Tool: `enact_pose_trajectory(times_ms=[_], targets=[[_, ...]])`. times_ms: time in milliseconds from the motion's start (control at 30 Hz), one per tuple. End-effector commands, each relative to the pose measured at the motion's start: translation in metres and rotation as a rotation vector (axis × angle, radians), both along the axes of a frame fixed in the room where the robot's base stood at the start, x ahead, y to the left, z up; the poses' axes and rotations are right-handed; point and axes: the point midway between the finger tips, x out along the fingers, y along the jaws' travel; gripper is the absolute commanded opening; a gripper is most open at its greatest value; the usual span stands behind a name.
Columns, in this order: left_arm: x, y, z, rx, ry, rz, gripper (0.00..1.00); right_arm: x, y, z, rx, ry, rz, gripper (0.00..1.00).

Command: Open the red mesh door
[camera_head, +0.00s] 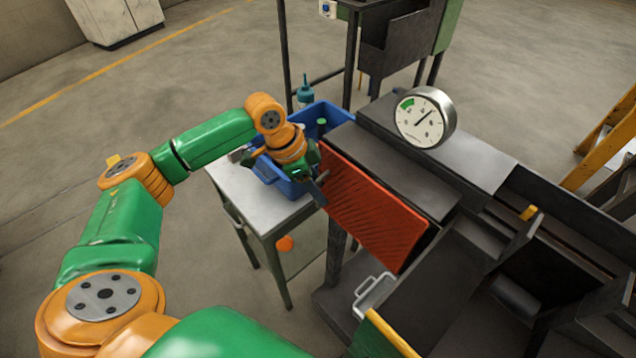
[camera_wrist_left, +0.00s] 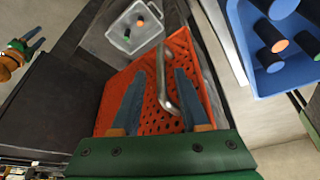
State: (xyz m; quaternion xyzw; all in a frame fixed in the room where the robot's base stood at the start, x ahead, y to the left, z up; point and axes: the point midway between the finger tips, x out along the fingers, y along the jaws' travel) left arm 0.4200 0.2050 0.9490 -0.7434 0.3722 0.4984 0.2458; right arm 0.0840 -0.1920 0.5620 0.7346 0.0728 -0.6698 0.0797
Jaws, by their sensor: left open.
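The red mesh door (camera_head: 372,208) is a perforated orange-red panel on the front of the dark machine; it looks closed. My left gripper (camera_head: 318,188) is at its left end, beside the blue crate. In the left wrist view the door (camera_wrist_left: 205,72) lies beyond my open left gripper (camera_wrist_left: 160,92). A grey metal bar handle (camera_wrist_left: 162,75) shows between the two blue-grey fingers, which stand apart on either side of it. I cannot tell whether either finger touches it. My right gripper (camera_wrist_left: 28,42) shows small at the far left of the wrist view, fingers apart.
A blue crate (camera_head: 270,172) with a teal bottle (camera_head: 305,92) near it stands on a grey side table (camera_head: 243,190). A round gauge (camera_head: 425,117) sits above the door. A pale bin (camera_wrist_left: 118,38) holding small cylinders is past the door. Open floor lies left.

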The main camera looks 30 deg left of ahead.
Motion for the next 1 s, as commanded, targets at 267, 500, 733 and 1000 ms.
enact_pose_trajectory(times_ms=[267,500,733,1000], targets=[[0.0006,-0.0008,-0.002,-0.001,-0.001,-0.001,0.34,0.0001,0.0005,0.0,0.001,-0.001,0.0,0.51],[0.0006,-0.0008,-0.0016,-0.001,-0.001,-0.001,0.0,0.0002,0.0035,0.0,0.005,-0.001,-0.002,0.51],[0.0007,-0.0007,-0.0015,0.0,-0.002,-0.001,0.0,0.0004,0.0046,0.0,0.008,-0.001,-0.001,0.51],[0.0007,-0.0006,-0.0015,0.0,-0.002,-0.001,0.0,0.0007,0.0044,0.0001,0.008,-0.001,-0.001,0.51]])
